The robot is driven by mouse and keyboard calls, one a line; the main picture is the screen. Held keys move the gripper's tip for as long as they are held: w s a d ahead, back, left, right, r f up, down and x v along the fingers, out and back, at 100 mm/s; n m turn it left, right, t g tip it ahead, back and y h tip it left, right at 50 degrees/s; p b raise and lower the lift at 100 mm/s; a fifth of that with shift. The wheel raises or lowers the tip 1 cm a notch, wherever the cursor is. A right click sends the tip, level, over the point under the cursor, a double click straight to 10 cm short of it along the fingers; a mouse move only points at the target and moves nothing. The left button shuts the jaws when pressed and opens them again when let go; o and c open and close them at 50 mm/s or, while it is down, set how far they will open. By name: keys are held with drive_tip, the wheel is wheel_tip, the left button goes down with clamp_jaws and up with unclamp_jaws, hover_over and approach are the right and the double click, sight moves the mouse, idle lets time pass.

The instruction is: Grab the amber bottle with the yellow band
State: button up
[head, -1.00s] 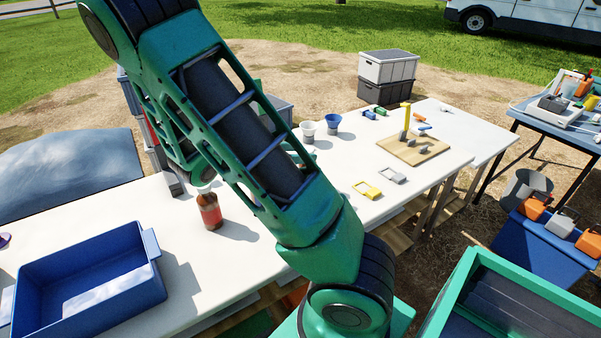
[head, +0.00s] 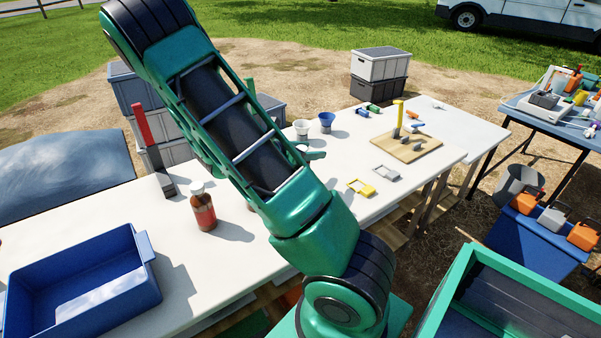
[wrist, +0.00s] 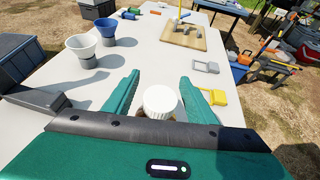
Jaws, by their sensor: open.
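My gripper (wrist: 159,78) is open, its two green fingers pointing away over the table. A bottle with a white ribbed cap (wrist: 160,101) stands between the fingers, close to the palm. A little brown shows beneath the cap, but its band is hidden, so I cannot tell its colour. In the head view my arm covers most of the gripper and that bottle. An amber bottle with a red band and pale cap (head: 203,208) stands upright on the white table, left of my arm. No yellow band is visible on any bottle.
A blue tray (head: 143,249) lies at the table's left. A red-and-grey upright stand (head: 166,184) is behind the red-banded bottle. A white cup (wrist: 81,46) and a blue cup (wrist: 106,30) stand ahead left. A yellow clip (wrist: 219,97) lies beside the right finger.

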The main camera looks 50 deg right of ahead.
clamp_jaws()
drive_tip(key=shift+r, duration=0.15)
